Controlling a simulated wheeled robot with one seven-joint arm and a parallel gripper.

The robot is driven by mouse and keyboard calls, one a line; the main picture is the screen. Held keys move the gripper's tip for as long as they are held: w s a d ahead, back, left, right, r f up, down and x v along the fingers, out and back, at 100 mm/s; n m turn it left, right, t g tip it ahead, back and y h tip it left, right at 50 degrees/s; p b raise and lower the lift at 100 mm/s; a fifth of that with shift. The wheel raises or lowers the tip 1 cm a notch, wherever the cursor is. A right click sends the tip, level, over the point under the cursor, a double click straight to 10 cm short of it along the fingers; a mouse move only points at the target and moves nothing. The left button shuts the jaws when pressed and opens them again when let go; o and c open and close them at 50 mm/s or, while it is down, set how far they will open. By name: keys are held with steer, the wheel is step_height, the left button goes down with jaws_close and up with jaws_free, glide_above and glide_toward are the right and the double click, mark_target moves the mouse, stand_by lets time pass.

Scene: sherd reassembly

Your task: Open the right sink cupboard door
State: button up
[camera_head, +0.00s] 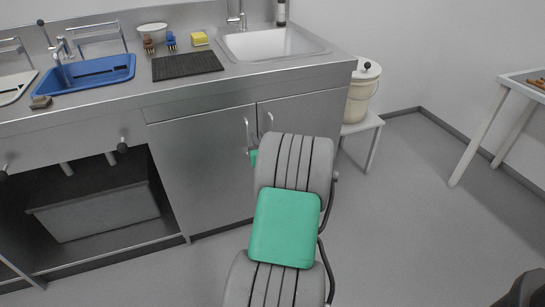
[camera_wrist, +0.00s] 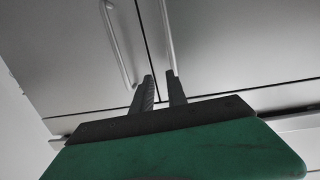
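The sink cupboard has two grey metal doors. The right door (camera_head: 306,116) is partly hidden by my arm. Its bar handle (camera_head: 268,121) stands beside the left door's handle (camera_head: 246,130). In the head view my gripper is hidden behind my arm, apart from a bit of green. In the wrist view my gripper (camera_wrist: 160,90) has two dark fingers with a narrow empty-looking gap between them. One handle (camera_wrist: 119,45) lies left of the fingers, the other (camera_wrist: 168,35) lines up behind the right finger; contact cannot be told. Both doors look closed.
Above is a worktop (camera_head: 165,97) with a sink (camera_head: 270,44), a dark mat (camera_head: 187,65) and a blue tray (camera_head: 93,74). A low white stool (camera_head: 372,122) with a lidded bucket (camera_head: 358,101) stands right of the cupboard.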

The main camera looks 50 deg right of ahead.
steer(key=m+h, duration=0.2)
glide_toward(273, 129)
steer(key=x, duration=0.3)
steer(key=shift+g, duration=0.3)
steer(key=b+x, duration=0.1)
steer(key=x, duration=0.6)
steer(key=shift+w+d, duration=0.15)
steer(key=shift+w, duration=0.15)
jaws_close()
